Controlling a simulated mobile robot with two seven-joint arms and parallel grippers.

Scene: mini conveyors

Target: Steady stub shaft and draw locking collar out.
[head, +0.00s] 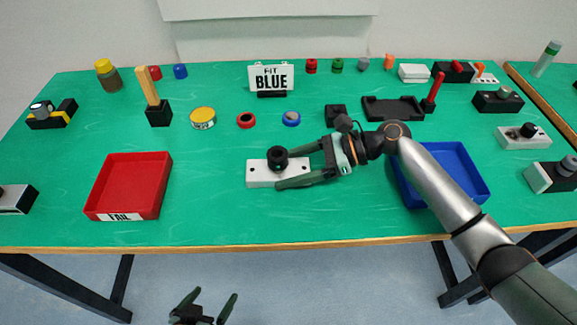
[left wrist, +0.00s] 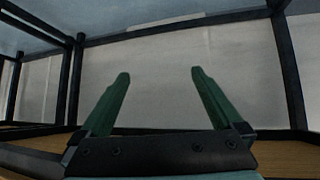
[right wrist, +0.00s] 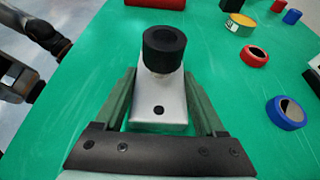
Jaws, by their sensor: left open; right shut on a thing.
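A white block (head: 262,182) lies in the middle of the green table. A black round collar (head: 278,157) sits upright on it, and both show in the right wrist view, the block (right wrist: 158,104) and the collar (right wrist: 164,48).
A red tray (head: 128,187) marked FAIL is at the left, a blue tray (head: 470,175) at the right under my right arm. Behind are a "FIT BLUE" sign (head: 271,78), a yellow tin (head: 203,118), a red ring (head: 246,120) and a blue ring (head: 291,119). Table left of the block is clear.

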